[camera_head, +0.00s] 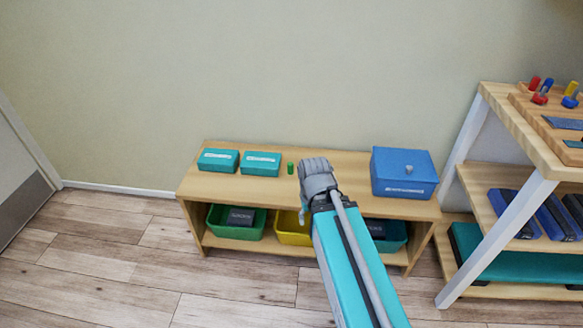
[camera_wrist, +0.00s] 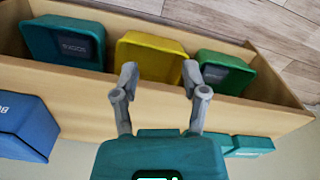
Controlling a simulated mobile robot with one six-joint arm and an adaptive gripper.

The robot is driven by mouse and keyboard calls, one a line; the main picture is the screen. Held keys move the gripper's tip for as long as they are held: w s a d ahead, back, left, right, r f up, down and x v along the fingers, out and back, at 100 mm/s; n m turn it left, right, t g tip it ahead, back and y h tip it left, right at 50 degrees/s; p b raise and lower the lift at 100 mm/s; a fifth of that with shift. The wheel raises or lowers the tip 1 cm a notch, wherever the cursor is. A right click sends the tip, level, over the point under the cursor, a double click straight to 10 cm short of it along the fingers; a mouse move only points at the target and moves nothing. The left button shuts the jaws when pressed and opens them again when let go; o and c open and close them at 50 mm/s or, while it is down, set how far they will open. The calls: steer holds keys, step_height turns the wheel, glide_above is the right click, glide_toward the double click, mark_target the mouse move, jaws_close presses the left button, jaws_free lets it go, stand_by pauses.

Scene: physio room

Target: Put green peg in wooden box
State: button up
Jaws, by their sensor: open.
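A small green peg (camera_head: 290,168) stands upright on top of the low wooden bench (camera_head: 330,167) in the head view, just right of two teal boxes. My gripper (camera_head: 316,172) is over the bench just right of the peg. In the wrist view my gripper (camera_wrist: 160,75) is open, its fingers apart with nothing between them. The peg is not clear there; only a green patch shows by the right finger. A wooden board or shallow box (camera_head: 528,105) with red, blue and yellow pegs is on the table at the far right; its inside is not clear.
Two teal boxes (camera_head: 218,160) and a blue lidded box (camera_head: 404,172) sit on the bench top. Green (camera_head: 213,214), yellow (camera_head: 292,232) and teal bins stand on its lower shelf. The white-legged wooden table (camera_head: 502,125) stands close right. Floor is clear at front left.

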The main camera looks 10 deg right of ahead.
steer(key=shift+o, duration=0.3)
steer(key=shift+o, duration=0.9)
step_height(320, 180, up, 8)
steer(key=m+p, duration=0.8)
steer(key=m, duration=1.1)
glide_above(290, 163)
steer(key=shift+s+f, duration=0.15)
steer(key=shift+f, duration=0.05)
steer(key=shift+f+b, duration=0.15)
steer(key=shift+b, duration=0.2)
step_height(290, 163, down, 8)
steer(key=b, duration=0.8)
steer(key=shift+f, duration=0.2)
steer(key=shift+f+b, duration=2.6)
steer(key=shift+b, duration=0.15)
